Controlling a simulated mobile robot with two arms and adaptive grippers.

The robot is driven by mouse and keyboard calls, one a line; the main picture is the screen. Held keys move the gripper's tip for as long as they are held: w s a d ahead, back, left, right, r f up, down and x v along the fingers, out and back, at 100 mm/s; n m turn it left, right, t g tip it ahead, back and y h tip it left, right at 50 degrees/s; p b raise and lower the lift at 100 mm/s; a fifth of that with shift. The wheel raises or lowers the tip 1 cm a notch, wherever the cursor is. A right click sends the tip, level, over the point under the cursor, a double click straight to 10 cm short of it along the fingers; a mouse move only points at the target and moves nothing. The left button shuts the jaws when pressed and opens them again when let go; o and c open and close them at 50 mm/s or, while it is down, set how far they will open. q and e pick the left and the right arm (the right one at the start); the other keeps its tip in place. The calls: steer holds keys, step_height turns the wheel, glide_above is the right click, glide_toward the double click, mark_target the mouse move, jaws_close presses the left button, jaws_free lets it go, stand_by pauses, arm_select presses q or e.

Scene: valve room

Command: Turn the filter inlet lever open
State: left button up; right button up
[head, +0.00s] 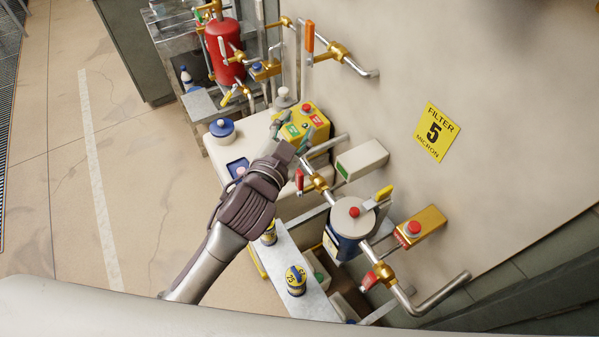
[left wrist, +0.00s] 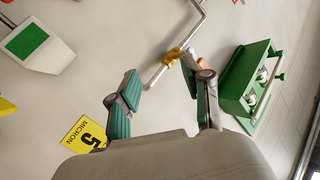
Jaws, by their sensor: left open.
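The filter (head: 350,215) has a grey lid with a red knob and a dark blue body, below the yellow "FILTER 5 MICRON" sign (head: 434,132). A red lever (head: 299,180) hangs at the brass valve (head: 319,183) on the pipe to its left. Another red lever (head: 368,282) is at the brass valve to its lower right. Which one is the inlet is not labelled. My left gripper (head: 293,129) is open and empty, up and left of the left red lever and apart from it. In the left wrist view the open fingers (left wrist: 162,90) have nothing between them. My right gripper is not in view.
A yellow button box (head: 302,124) lies close behind the left gripper. A pale wall box (head: 362,159) is right of it. An orange lever (head: 309,36) and a red tank (head: 224,50) are farther back. Cans stand on the shelf (head: 300,262). The floor at left is clear.

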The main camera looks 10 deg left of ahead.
arm_select(q)
steer(key=s+d+r+m+h, duration=0.2)
steer(key=d+r+m+h, duration=0.4)
steer(key=r, duration=0.3)
steer(key=s+d+r+m+h, duration=0.2)
steer(key=d+r+m+h, duration=0.45)
steer(key=r, duration=0.25)
steer(key=s+d+m+g+h, duration=0.5)
steer(key=s+d+m+g, duration=0.5)
steer(key=m+g, duration=0.65)
steer(key=m+y, duration=0.9)
steer(key=y, duration=1.3)
glide_above(299, 181)
steer(key=w, duration=0.1)
step_height(299, 181, down, 20)
steer(key=shift+a+p, duration=0.1)
steer(key=shift+p, duration=0.3)
step_height(299, 181, down, 13)
steer(key=p, duration=0.4)
steer(key=shift+r, duration=0.15)
steer(key=shift+f, duration=0.35)
steer(key=shift+c, duration=0.3)
